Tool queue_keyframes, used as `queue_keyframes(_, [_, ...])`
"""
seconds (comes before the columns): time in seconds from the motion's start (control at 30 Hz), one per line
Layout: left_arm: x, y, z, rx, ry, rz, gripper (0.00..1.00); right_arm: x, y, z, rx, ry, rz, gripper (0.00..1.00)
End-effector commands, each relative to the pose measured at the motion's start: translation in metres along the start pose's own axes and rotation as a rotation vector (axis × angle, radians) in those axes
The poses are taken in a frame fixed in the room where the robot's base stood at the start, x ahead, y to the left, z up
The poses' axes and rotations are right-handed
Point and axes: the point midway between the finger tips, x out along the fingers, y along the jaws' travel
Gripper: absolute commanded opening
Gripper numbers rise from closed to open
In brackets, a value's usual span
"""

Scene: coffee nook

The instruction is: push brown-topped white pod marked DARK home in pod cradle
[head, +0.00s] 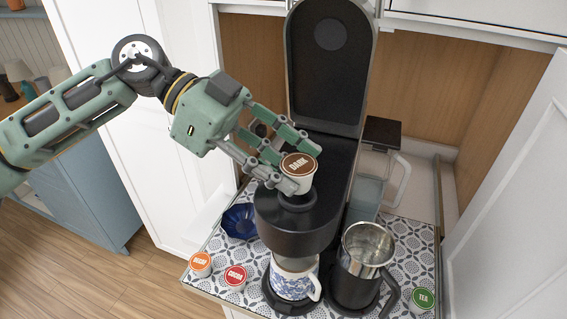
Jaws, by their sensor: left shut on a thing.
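The brown-topped white pod marked DARK (299,166) is held upright between the fingers of my left gripper (290,166). The pod is at the pod cradle (297,201), the round dark opening in the front head of the black coffee machine. Most of the pod's white side shows above the cradle; I cannot tell whether its bottom touches or enters it. The machine's lid (328,60) stands raised behind. My right gripper is not in view.
A blue-and-white mug (292,279) stands under the machine's head, with a metal-lined dark jug (362,255) to its right. Pods marked DECAF (200,263), COCOA (236,276) and TEA (423,299) stand on the patterned counter. A blue bowl (239,222) is left of the machine.

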Motion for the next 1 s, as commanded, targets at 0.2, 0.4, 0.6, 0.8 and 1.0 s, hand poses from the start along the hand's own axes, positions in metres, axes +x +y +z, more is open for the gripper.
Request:
queue_keyframes(0.2, [0.0121, 0.0068, 0.0208, -0.023, -0.028, 0.034, 0.23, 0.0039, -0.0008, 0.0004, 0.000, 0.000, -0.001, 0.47])
queue_keyframes(0.4, [0.0125, 0.0069, 0.0213, -0.023, -0.028, 0.035, 0.23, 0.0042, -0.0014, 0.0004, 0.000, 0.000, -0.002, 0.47])
queue_keyframes(0.6, [0.0145, 0.0072, 0.0249, -0.024, -0.028, 0.035, 0.23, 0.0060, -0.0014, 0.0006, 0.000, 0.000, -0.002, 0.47])
queue_keyframes(0.8, [0.0144, 0.0071, 0.0245, -0.024, -0.028, 0.035, 0.23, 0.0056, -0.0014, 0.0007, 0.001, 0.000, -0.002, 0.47])
queue_keyframes(1.0, [0.0155, 0.0073, 0.0264, -0.024, -0.028, 0.036, 0.23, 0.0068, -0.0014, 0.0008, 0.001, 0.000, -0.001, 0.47])
